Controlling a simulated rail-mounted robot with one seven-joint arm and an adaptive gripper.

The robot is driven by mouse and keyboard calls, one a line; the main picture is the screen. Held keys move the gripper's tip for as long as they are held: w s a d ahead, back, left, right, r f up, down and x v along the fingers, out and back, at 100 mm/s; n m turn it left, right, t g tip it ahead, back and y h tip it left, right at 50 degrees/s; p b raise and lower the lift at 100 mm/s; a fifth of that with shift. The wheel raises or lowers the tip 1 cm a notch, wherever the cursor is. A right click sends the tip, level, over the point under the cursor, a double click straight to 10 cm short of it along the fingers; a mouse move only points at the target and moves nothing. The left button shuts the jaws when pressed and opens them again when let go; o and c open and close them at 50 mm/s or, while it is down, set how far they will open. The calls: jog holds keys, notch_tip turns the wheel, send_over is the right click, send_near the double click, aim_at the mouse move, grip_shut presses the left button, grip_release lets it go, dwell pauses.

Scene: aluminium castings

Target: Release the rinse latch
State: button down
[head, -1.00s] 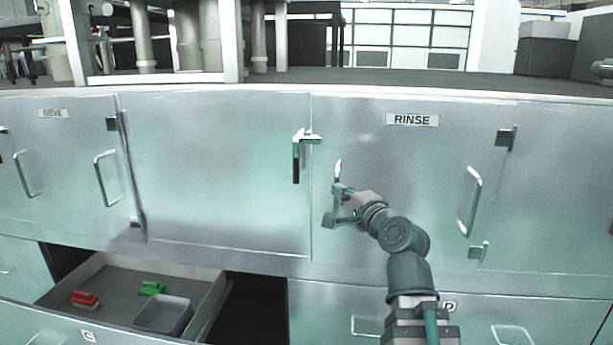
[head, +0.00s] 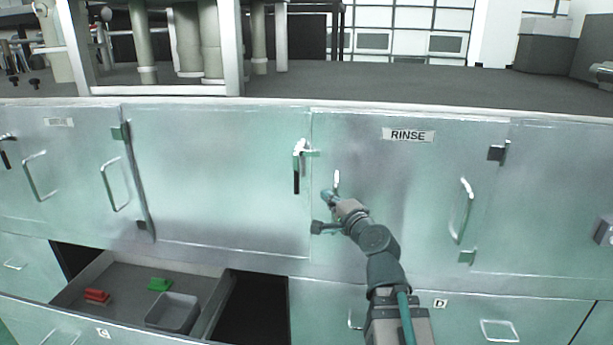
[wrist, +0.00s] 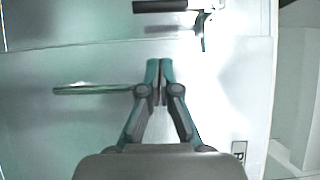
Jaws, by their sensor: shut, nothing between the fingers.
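The rinse latch (head: 298,165) is at the left edge of the door labelled RINSE (head: 408,135). Its black lever hangs straight down from a silver pivot and catch. My distance from the door is unclear.
A slim silver pull handle (head: 337,180) is beside my fingers, partly hidden by them; it also shows in the wrist view (wrist: 92,88). Another handle (head: 467,210) is to the right. Below, an open drawer (head: 118,278) holds red and green items and a grey bin (head: 173,312).

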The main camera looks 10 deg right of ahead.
jog(key=w+a+p, duration=0.4)
jog(key=w+p, duration=0.1)
jog(key=w, duration=0.2)
jog(key=shift+a+p, duration=0.25)
jog(key=shift+p, duration=0.05)
